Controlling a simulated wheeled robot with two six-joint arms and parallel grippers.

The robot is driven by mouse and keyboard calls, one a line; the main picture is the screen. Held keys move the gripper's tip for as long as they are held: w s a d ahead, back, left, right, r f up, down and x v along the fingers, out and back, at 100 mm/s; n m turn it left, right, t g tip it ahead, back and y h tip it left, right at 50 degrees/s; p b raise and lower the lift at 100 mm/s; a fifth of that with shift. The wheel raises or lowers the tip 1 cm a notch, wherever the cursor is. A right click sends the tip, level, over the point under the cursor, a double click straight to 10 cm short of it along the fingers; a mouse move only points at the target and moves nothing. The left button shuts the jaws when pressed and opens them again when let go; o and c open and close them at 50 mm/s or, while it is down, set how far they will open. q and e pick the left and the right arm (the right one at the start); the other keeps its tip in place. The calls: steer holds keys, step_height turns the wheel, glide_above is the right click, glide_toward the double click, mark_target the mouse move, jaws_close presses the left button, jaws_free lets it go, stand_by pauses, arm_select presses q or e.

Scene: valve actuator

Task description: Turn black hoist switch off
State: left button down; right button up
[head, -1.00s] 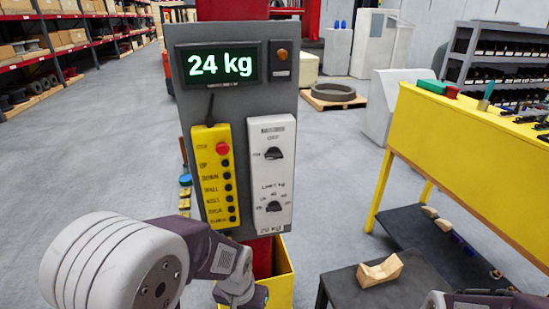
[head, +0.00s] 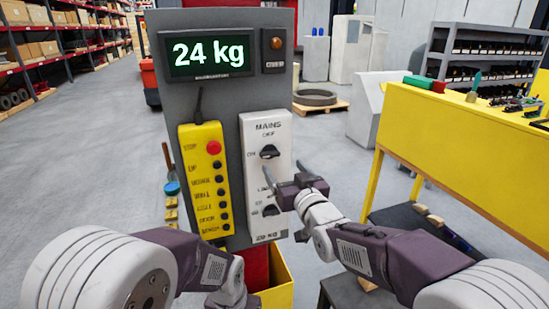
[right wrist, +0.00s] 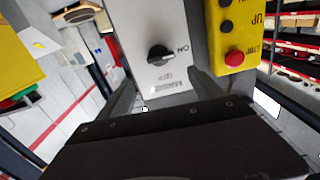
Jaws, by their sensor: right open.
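A white switch box (head: 280,215) is mounted on the grey panel. Its upper black knob (head: 270,152) sits below the words MAINS and OFF, with ON to its left. In the right wrist view this knob (right wrist: 161,56) seems to point towards ON. A lower black knob (head: 267,210) is partly hidden by my right gripper. My right gripper (head: 284,171) is open and empty in front of the box, just below the upper knob. In the right wrist view its fingers (right wrist: 163,79) stand on either side of the box, apart from the knob.
A yellow pendant (head: 205,185) with a red stop button hangs close left of the white box. A display (head: 208,55) above reads 24 kg. A yellow workbench (head: 450,140) stands to the right. A yellow bin (head: 280,291) is below the panel.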

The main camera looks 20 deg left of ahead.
mark_target(271, 154)
steer(key=p+x, duration=0.1)
steer(key=x, duration=0.1)
steer(key=p+x, duration=0.1)
steer(key=x, duration=0.2)
steer(key=p+x, duration=0.1)
steer(key=x, duration=0.2)
steer(key=shift+a+f, duration=0.25)
steer(key=shift+a, duration=0.2)
steer(key=shift+w, duration=0.45)
arm_select(q)
steer(key=r, duration=0.3)
steer(key=shift+w+a+r, duration=0.2)
steer(key=shift+a+r, duration=0.05)
steer(key=shift+a, duration=0.15)
arm_select(e)
steer(key=shift+a, duration=0.1)
steer(key=shift+w+a, duration=0.1)
arm_select(q)
steer(key=shift+w+a+f, duration=0.1)
arm_select(e)
steer(key=shift+f, duration=0.1)
steer(key=c, duration=1.4)
